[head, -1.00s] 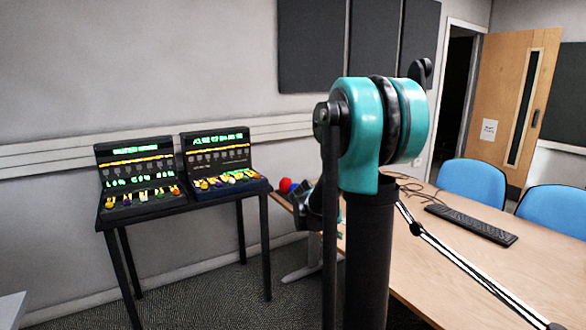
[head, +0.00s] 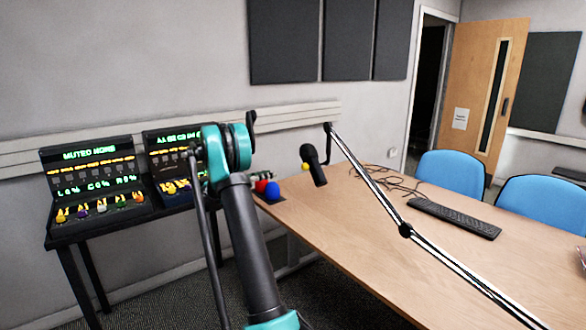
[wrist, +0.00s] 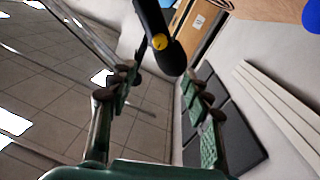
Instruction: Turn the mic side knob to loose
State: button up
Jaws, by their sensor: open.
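The black microphone (head: 314,165) hangs from the end of a boom arm (head: 372,188) over the far left part of the table. Its yellow side knob (head: 305,167) faces left in the head view. In the wrist view the microphone (wrist: 171,56) is at the top centre, and the yellow knob (wrist: 159,41) faces the camera. My gripper (wrist: 163,92) is open and empty, with its fingers spread on either side below the microphone. It is apart from the knob. In the head view my arm hides the gripper.
Two control panels, one at the left (head: 98,178) and one partly behind my arm (head: 168,150), stand on a black stand. The wooden table (head: 330,218) holds a keyboard (head: 454,219), cables (head: 385,180) and red and blue balls (head: 271,191). Blue chairs (head: 452,172) stand behind.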

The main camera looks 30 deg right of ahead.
aim_at(303, 167)
jog(key=d, duration=1.6)
jog(key=shift+s+d, duration=0.3)
jog(key=shift+s, duration=0.1)
grip_shut()
